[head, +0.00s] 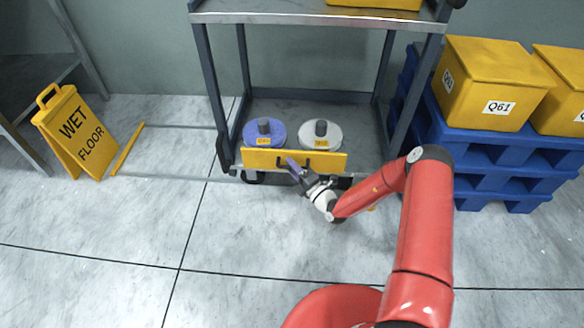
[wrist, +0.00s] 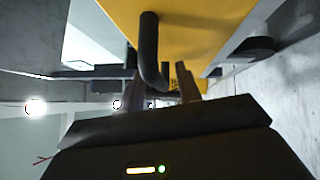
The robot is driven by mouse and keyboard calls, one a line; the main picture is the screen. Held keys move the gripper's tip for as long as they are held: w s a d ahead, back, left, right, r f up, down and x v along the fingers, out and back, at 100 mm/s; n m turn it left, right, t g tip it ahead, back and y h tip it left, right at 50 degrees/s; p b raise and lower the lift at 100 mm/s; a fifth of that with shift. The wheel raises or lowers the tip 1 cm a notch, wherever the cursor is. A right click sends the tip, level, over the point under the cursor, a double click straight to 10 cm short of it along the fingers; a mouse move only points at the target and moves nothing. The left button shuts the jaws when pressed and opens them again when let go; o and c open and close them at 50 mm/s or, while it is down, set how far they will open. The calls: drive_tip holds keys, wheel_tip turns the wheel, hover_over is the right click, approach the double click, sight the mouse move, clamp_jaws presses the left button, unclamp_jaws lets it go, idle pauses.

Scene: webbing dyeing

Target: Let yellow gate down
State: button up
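A purple spool (head: 252,134) and a white spool (head: 333,137) stand on the shelf behind the gate. A wet floor sign (head: 78,135) stands left. Blue pallets (head: 478,150) with yellow bins (head: 470,85) stand right.

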drive_tip(key=shift+w+a, duration=0.1)
drive_tip(key=shift+w, duration=0.1)
drive_tip(key=shift+c, duration=0.4)
clamp_jaws()
drive_tip(key=shift+s+f, duration=0.1)
